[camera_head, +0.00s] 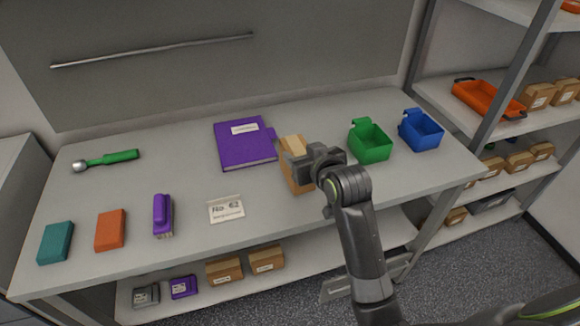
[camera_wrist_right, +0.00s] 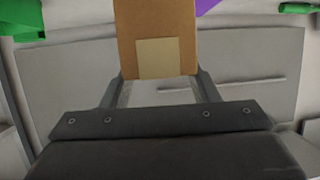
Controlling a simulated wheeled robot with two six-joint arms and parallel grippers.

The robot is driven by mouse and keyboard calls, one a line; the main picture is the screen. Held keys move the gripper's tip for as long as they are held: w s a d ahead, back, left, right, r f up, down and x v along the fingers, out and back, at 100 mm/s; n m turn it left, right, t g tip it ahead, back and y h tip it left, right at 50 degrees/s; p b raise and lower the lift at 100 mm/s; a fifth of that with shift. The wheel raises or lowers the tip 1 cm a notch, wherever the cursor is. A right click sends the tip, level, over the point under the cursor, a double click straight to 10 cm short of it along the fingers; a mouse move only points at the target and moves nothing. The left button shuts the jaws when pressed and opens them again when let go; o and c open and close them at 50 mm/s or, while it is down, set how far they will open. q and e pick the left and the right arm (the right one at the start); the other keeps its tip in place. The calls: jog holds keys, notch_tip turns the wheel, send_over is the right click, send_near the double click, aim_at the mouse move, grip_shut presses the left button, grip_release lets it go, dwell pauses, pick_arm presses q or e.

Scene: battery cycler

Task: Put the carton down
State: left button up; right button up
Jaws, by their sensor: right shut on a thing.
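The carton (camera_head: 291,173) is a brown cardboard box with a paler tape patch. It is at the middle right of the table (camera_head: 190,190), just right of the purple book. My right gripper (camera_head: 305,165) is shut on it and covers part of it in the head view. In the right wrist view the carton (camera_wrist_right: 157,35) sits between the two fingers (camera_wrist_right: 158,88). Whether its base touches the table I cannot tell. My left gripper is not in view.
A purple book (camera_head: 240,148) lies left of the carton. Green (camera_head: 370,143) and blue (camera_head: 420,130) bins stand to the right. Free table lies between card and carton.

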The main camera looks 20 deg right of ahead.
jog(key=shift+d+f, duration=0.1)
jog(key=shift+f, duration=2.9)
grip_shut()
jog(key=shift+f, duration=0.1)
jog(key=o, duration=1.7)
grip_release()
jog(key=shift+f, duration=0.1)
jog(key=shift+r, duration=0.2)
jog(key=v, duration=1.2)
jog(key=shift+b, duration=0.45)
jog(key=shift+s, duration=0.1)
